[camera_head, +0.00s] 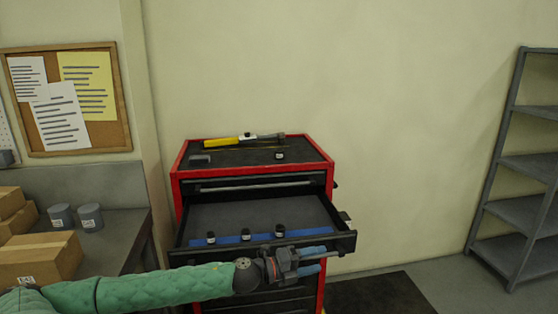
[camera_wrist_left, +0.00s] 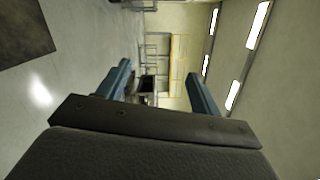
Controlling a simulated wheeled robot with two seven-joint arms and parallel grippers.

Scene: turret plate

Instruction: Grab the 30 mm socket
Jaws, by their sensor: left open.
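Three small dark sockets stand in a row on a blue strip (camera_head: 228,240) in the open drawer: a left one (camera_head: 211,237), a middle one (camera_head: 246,235) and a right one (camera_head: 280,231). Another small dark socket-like piece (camera_head: 280,156) stands on the cabinet top. Size marks are too small to read, so I cannot tell which is 30 mm. My left gripper (camera_head: 318,259) is open and empty at the drawer's front right, its blue fingers pointing right. In the left wrist view its fingers (camera_wrist_left: 158,72) are apart with nothing between them. My right gripper is not in view.
The red and black tool cabinet (camera_head: 178,190) has its drawer (camera_head: 260,210) pulled out. A yellow-handled tool (camera_head: 225,141) and a small dark block (camera_head: 200,159) lie on top. A bench with boxes (camera_head: 40,258) and grey cans (camera_head: 90,217) is left; a shelf rack (camera_head: 525,165) stands right.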

